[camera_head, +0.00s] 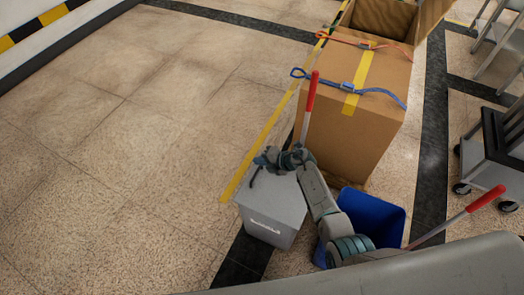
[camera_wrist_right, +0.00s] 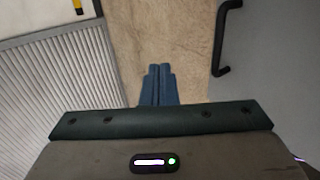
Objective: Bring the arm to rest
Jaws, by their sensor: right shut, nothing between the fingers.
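My right arm reaches in from the lower right in the head view. Its gripper (camera_head: 262,163) is over the top of a grey box (camera_head: 272,222) with white lettering. Whether it touches the box I cannot tell. In the right wrist view the two blue-grey fingers (camera_wrist_right: 158,84) are together with nothing between them, and tan floor shows beyond. My left gripper is not in view.
A large cardboard box (camera_head: 342,140) with yellow tape and blue and red straps stands behind the arm. A blue bin (camera_head: 378,218) is beside the arm. A cart (camera_head: 492,160) stands at the right. The floor (camera_head: 120,190) at the left is clear.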

